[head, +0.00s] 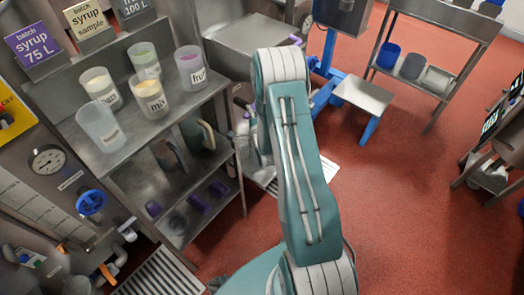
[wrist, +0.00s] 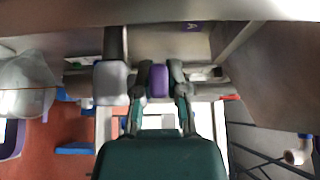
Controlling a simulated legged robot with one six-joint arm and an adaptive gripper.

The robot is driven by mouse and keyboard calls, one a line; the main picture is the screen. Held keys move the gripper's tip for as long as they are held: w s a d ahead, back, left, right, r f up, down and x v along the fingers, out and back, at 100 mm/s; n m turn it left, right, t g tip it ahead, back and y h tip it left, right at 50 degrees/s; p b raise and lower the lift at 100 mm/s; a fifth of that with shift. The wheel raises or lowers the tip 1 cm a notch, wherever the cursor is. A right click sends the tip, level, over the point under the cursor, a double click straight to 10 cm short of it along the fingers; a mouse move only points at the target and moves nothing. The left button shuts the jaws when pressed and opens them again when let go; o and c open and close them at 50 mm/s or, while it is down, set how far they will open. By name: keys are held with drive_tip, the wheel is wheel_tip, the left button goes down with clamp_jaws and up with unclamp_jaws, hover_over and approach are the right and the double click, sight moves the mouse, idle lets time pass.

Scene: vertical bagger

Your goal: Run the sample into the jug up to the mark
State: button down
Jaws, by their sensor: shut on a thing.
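In the wrist view, my gripper (wrist: 159,82) has its two dark fingers closed on the sides of a small purple handle (wrist: 159,81). The handle sits in front of a horizontal metal pipe. A grey-white block (wrist: 110,82) is just left of the fingers. A translucent, pale vessel (wrist: 28,78) shows at the left edge; I cannot tell whether it is the jug, and I see no mark or level on it. In the head view my arm hides the gripper, and pale, partly hidden parts (head: 246,140) show beside the arm.
A steel shelf (head: 150,120) at left holds several labelled beakers, including one marked mix (head: 151,97), with dark jugs (head: 168,155) below. Signs (head: 85,22) stand behind. A blue handwheel (head: 92,202) is at far left. Red floor (head: 410,200) is open on the right.

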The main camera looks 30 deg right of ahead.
drive_tip(key=shift+s+f, duration=0.1)
drive_tip(key=shift+f, duration=0.1)
drive_tip(key=shift+s+d+n+y, duration=0.25)
drive_tip(key=shift+n+y, duration=0.35)
drive_tip(key=shift+y, duration=0.35)
drive_tip(key=shift+s+d+n+y, duration=0.15)
drive_tip(key=shift+s+n+y, duration=0.15)
drive_tip(key=shift+n+y, duration=0.5)
drive_tip(key=shift+s+d+f+y, duration=0.1)
drive_tip(key=shift+s+y, duration=0.05)
drive_tip(key=shift+y, duration=0.3)
idle(1.5)
drive_tip(key=shift+w+a+m+h, duration=0.2)
drive_tip(key=shift+m+h, duration=0.25)
drive_tip(key=shift+h, duration=0.25)
drive_tip(key=shift+w+a+m+h, duration=0.2)
drive_tip(key=shift+m+h, duration=0.25)
drive_tip(key=shift+h, duration=0.25)
idle(2.7)
